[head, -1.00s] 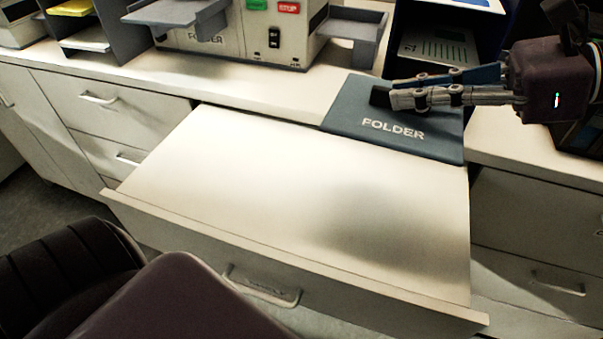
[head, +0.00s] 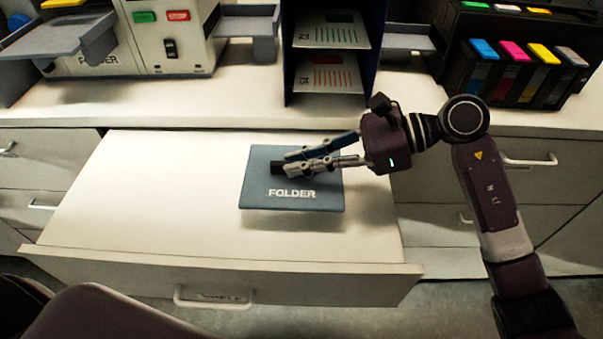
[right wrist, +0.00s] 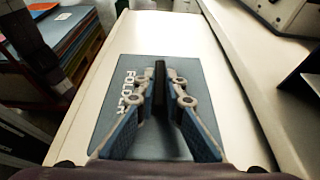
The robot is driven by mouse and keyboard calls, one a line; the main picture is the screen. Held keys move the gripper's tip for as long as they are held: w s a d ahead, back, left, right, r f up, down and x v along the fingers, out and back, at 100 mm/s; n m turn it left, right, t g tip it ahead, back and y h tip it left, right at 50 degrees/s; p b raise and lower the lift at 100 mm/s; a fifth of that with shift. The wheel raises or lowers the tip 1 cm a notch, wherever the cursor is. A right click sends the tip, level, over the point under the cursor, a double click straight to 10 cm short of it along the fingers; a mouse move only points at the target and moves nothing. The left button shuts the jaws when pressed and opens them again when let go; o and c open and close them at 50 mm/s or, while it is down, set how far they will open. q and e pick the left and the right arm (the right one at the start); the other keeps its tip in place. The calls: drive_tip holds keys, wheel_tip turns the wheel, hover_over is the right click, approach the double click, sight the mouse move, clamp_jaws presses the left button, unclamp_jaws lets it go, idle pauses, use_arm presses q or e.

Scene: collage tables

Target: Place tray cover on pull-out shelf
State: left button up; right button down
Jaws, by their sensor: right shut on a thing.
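The tray cover (head: 320,198) is a flat blue-grey panel marked FOLDER with a black handle (head: 262,168). My right gripper (head: 284,164) is shut on that handle. The cover is level over the right-hand part of the white pull-out shelf (head: 130,200). A shadow lies below its front edge, so it seems a little above the surface. In the right wrist view the fingers (right wrist: 161,78) grip the handle, with the cover (right wrist: 196,76) beneath and bare shelf around it. My left gripper is not in view.
A machine labelled FOLDER (head: 170,45), a dark rack with sheets (head: 330,80) and a printer with coloured cartridges (head: 510,70) stand on the counter (head: 200,105) behind. The shelf's left part is bare. Its raised front edge (head: 215,272) runs along the near side.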

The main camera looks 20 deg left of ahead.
sight(310, 178)
wheel_tip(310, 178, down, 4)
drive_tip(key=shift+f+p, duration=0.15)
drive_tip(key=shift+p, duration=0.2)
drive_tip(key=shift+f, duration=0.1)
drive_tip(key=c, duration=2.5)
unclamp_jaws()
drive_tip(key=shift+f, duration=0.1)
drive_tip(key=o, duration=0.5)
